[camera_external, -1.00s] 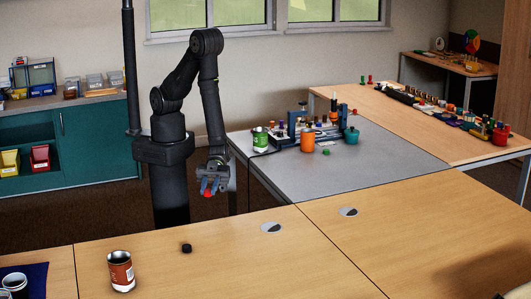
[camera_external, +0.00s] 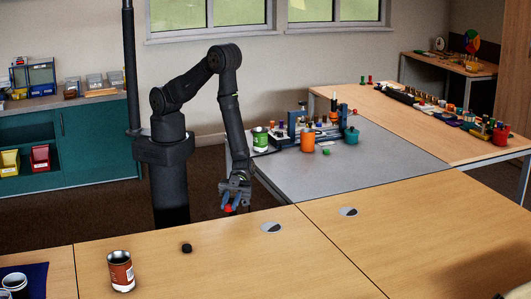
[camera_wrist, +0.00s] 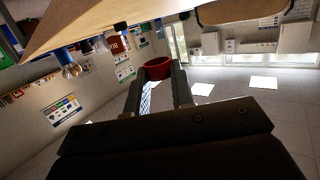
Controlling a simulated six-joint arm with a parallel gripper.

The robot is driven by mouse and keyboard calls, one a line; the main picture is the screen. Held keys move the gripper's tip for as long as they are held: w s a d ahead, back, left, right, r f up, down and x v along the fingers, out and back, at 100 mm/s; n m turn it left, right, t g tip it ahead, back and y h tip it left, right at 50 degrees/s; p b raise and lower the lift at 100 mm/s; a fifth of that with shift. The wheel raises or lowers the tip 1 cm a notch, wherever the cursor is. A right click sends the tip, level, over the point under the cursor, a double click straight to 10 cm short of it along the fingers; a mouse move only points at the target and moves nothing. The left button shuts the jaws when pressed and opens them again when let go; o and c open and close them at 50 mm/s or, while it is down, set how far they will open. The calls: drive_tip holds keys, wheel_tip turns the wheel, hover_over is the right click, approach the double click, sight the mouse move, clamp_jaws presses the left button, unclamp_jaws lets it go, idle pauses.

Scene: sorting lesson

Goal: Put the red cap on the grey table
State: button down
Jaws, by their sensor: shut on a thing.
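The red cap (camera_wrist: 158,68) is held between the fingertips of my gripper (camera_wrist: 160,80) in the wrist view. In the external view my gripper (camera_external: 233,204) is shut on the red cap (camera_external: 229,208), which shows as a small red patch at the tips. It is in the air by the far edge of the wooden tables, left of the grey table. The grey table (camera_external: 300,182) stands to the right, with its near left part bare.
On the grey table are a green-labelled can (camera_external: 260,140), an orange container (camera_external: 307,141), a teal pot (camera_external: 351,137), a small green cap (camera_external: 326,151) and a blue rack. The wooden table (camera_external: 200,270) bears a black cap (camera_external: 187,248) and a brown-labelled can (camera_external: 121,271).

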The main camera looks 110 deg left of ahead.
sight(238, 222)
drive_tip(key=shift+w+a+f, duration=0.3)
drive_tip(key=shift+w+f, duration=0.1)
drive_tip(key=shift+w, duration=0.2)
drive_tip(key=shift+w+a+f, duration=0.25)
drive_tip(key=shift+w+f, duration=0.15)
drive_tip(key=shift+w, duration=0.15)
drive_tip(key=shift+f, duration=1.75)
drive_tip(key=shift+f, duration=0.2)
drive_tip(key=c, duration=1.2)
unclamp_jaws()
drive_tip(key=shift+c, duration=0.2)
drive_tip(key=v, duration=1.6)
drive_tip(key=shift+s+a+r, duration=0.2)
drive_tip(key=shift+a+r, duration=0.05)
drive_tip(key=shift+o, duration=0.9)
drive_tip(key=shift+s+a, duration=0.1)
drive_tip(key=shift+a, duration=0.3)
